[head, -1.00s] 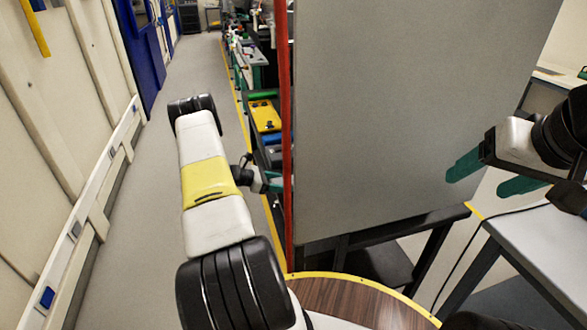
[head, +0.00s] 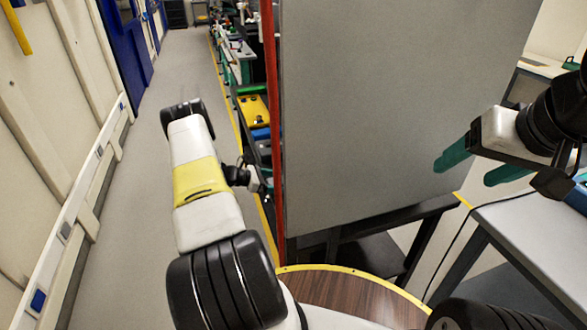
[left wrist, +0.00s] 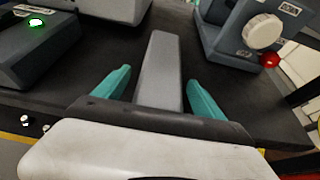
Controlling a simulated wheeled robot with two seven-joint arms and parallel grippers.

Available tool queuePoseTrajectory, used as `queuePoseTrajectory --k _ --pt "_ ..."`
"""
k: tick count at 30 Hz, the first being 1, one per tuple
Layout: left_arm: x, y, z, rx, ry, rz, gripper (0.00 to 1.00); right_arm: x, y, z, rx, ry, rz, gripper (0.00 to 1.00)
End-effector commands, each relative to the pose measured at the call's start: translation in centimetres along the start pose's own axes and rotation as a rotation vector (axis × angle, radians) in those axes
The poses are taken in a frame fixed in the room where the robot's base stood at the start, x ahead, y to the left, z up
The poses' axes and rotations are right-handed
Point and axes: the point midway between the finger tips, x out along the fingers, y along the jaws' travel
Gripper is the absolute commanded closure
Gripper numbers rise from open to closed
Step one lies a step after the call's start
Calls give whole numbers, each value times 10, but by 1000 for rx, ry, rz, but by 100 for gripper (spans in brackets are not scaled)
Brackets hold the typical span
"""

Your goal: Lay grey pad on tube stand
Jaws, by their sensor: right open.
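In the left wrist view, the teal fingers of my left gripper (left wrist: 158,85) stand apart. A long, plain grey bar-shaped piece (left wrist: 160,65) shows between them, with dark gaps on both sides. I cannot tell whether it is the grey pad or whether it lies below the fingers. In the head view my left gripper (head: 262,184) is small and partly hidden near a red edge. My right gripper (head: 462,172) is open and empty at the right, in front of a large grey panel. I cannot identify the tube stand in either view.
The grey panel (head: 400,110) with its red edge (head: 271,100) blocks much of the head view. A grey-topped table (head: 540,225) stands at the right. A clear aisle (head: 185,75) runs along the left wall. Blue-grey devices (left wrist: 240,35) stand on the dark surface (left wrist: 60,110).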

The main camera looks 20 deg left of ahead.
Motion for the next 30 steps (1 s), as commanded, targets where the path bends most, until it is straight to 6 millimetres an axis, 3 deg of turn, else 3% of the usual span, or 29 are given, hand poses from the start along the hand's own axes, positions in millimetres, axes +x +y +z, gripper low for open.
queuePoseTrajectory --k 10,21,30 --pt "-7 0 -2 -1 3 1 20 0 0 0 0 0 0 30" --pt "-65 1 -1 0 2 2 20 0 0 0 0 0 0 30" --pt "-84 0 0 -1 1 1 20 0 0 0 0 0 0 30"
